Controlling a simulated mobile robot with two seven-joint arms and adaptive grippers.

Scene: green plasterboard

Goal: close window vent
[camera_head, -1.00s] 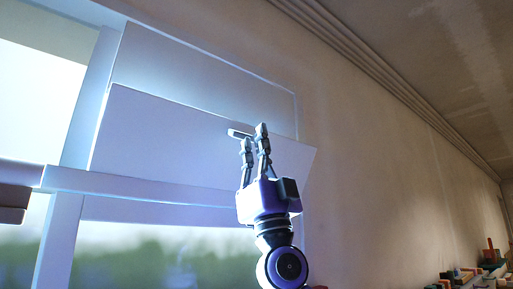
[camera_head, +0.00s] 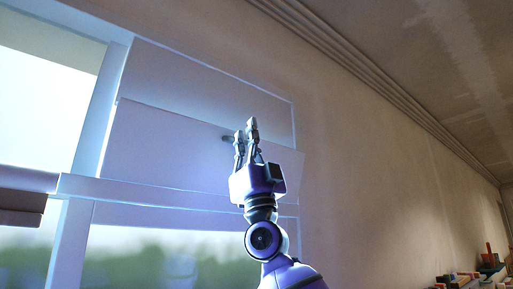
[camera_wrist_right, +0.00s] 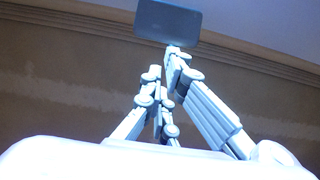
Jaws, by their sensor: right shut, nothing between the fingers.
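The window vent (camera_head: 165,140) is a pale flap in the upper part of the white window frame. Its top edge leans a little out from the frame, and its right corner overlaps the frame's right side. A small grey handle (camera_head: 228,138) shows near its top edge, partly behind my fingers. My right gripper (camera_head: 246,126) is shut and empty, pointing up in front of the flap beside the handle. In the right wrist view the fingers (camera_wrist_right: 168,70) converge below a dark grey rounded piece (camera_wrist_right: 168,22), apparently the handle. I cannot tell whether they touch. My left gripper is not in view.
The window's crossbar (camera_head: 150,193) runs below the vent, with glass panes below and at left. A bare wall (camera_head: 370,150) extends to the right. Several coloured items (camera_head: 465,278) lie far off at lower right.

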